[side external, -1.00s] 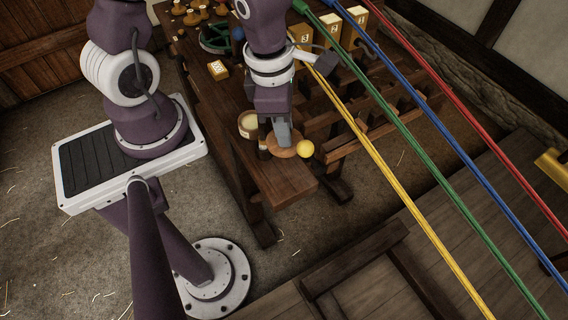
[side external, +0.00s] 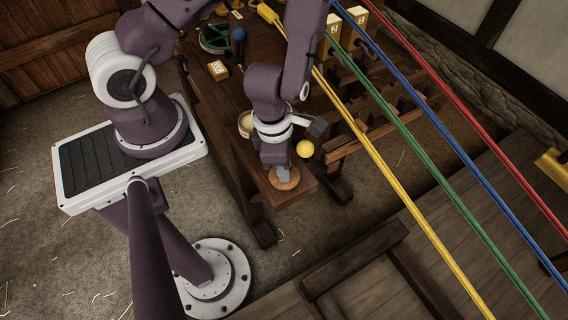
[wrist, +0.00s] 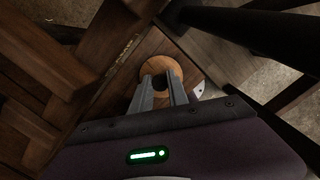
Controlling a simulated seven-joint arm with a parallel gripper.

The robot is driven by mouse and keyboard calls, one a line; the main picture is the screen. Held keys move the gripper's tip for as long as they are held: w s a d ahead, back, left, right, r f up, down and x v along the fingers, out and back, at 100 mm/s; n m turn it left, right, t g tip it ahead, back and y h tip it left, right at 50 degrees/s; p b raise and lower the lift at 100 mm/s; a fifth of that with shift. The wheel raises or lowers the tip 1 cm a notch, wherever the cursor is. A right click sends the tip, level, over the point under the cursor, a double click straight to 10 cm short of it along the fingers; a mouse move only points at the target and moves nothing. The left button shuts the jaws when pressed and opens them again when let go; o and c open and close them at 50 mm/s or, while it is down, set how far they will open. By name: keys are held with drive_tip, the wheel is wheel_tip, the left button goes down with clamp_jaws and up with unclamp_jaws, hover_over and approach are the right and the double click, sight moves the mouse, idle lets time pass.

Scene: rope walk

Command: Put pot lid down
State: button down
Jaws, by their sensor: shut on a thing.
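The pot lid (side external: 291,183) is a round, light-brown wooden disc at the near end of the dark wooden bench (side external: 300,197). My gripper (side external: 284,174) points down over it and is shut on it. In the wrist view the lid (wrist: 150,66) shows beyond the fingertips of my gripper (wrist: 161,88), with a dark patch between the tips where they hold it. The lid is close over the bench top; I cannot tell whether it touches. A round, pale-rimmed pot (side external: 245,124) stands on the bench behind and left of my gripper, partly hidden by it.
A yellow ball (side external: 305,149) is just right of my gripper. Yellow, green, blue and red ropes run past on the right.

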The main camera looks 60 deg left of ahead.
drive_tip(key=shift+f, duration=0.1)
drive_tip(key=c, duration=1.3)
unclamp_jaws()
